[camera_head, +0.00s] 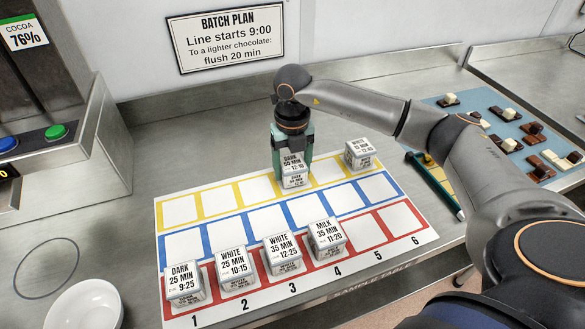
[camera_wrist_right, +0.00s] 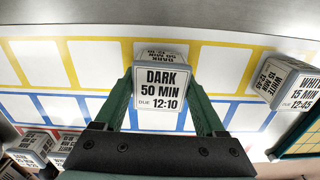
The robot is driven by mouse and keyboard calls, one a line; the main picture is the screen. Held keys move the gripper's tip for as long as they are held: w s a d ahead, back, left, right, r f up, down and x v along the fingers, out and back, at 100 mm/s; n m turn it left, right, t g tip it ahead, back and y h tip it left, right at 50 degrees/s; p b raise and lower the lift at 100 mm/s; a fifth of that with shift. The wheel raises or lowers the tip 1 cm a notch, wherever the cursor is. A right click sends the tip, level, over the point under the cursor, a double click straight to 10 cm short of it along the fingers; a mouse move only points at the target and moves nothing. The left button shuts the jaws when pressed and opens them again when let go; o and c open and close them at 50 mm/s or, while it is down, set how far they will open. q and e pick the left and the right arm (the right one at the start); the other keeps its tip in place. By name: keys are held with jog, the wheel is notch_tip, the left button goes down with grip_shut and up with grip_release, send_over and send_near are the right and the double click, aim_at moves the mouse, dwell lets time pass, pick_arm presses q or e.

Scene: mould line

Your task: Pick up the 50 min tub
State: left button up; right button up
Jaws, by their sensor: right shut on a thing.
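The 50 min tub (camera_head: 292,171) is a small pale tub with a label reading DARK 50 MIN, due 12:10. In the head view it is at the fourth square of the yellow row. In the right wrist view the tub (camera_wrist_right: 162,88) faces the camera between the green fingers. My right gripper (camera_head: 292,157) points down from above, shut on the tub with one finger on each side. I cannot tell whether the tub touches the mat. My left gripper is out of view.
The mat (camera_head: 163,258) has yellow, blue and red rows. Several tubs stand in the red row, including MILK 35 MIN (camera_head: 327,236). A WHITE 15 MIN tub (camera_head: 361,153) stands at the yellow row's right end. A white bowl (camera_head: 82,305) sits front left. The blue row is clear.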

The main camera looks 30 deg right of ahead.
jog(key=shift+r, duration=0.5)
jog(key=s+a+r+p, duration=0.1)
jog(key=s+r+p, duration=0.1)
jog(key=s+r, duration=0.4)
jog(key=s+a+r+p, duration=0.2)
jog(key=s+r, duration=0.5)
jog(key=r, duration=0.5)
jog(key=shift+s+a+r+p, duration=0.15)
jog(key=shift+s+r+p, duration=0.15)
jog(key=shift+p, duration=0.2)
jog(key=shift+f, duration=0.1)
